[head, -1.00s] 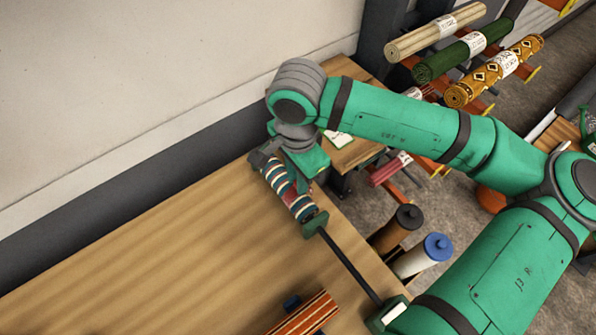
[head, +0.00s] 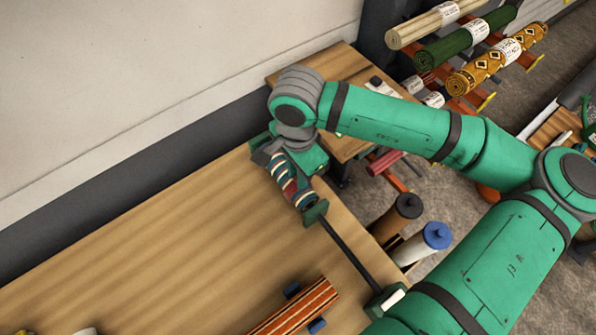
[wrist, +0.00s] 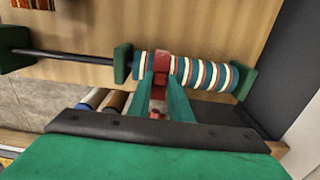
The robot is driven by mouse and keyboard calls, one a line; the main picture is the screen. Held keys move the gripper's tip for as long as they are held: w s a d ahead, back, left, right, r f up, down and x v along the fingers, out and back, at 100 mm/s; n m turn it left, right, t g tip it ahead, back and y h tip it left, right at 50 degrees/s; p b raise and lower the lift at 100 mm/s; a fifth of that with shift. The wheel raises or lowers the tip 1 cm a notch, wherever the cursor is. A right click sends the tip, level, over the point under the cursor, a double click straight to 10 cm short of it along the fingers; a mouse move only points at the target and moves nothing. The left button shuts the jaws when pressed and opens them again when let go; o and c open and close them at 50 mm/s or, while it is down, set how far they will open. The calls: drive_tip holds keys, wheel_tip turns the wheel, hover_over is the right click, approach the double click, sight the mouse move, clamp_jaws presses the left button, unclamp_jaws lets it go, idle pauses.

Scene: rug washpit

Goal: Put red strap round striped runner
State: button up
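A rolled runner with teal, white, red and dark stripes (wrist: 205,75) lies between two green end plates of a rod stand. It also shows in the head view (head: 288,182), partly under my wrist. The red strap (wrist: 161,60) lies across the top of the roll, left of its middle in the wrist view. My gripper (wrist: 161,80) is at the near side of the roll. Its two green fingers stand on either side of a red part of the strap and look closed on it. The underside of the roll is hidden, so I cannot tell whether the strap goes fully round.
A dark rod (head: 348,258) runs from the roll's end plate to a green block. An orange striped roll (head: 300,308) lies on the bench (head: 150,240). A brown cylinder (head: 396,218) and a white one (head: 420,247) stand beside it.

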drive_tip(key=o, duration=0.4)
drive_tip(key=shift+o, duration=0.2)
drive_tip(key=shift+r, duration=0.1)
wheel_tip(320, 180, up, 11)
drive_tip(key=shift+f, duration=0.2)
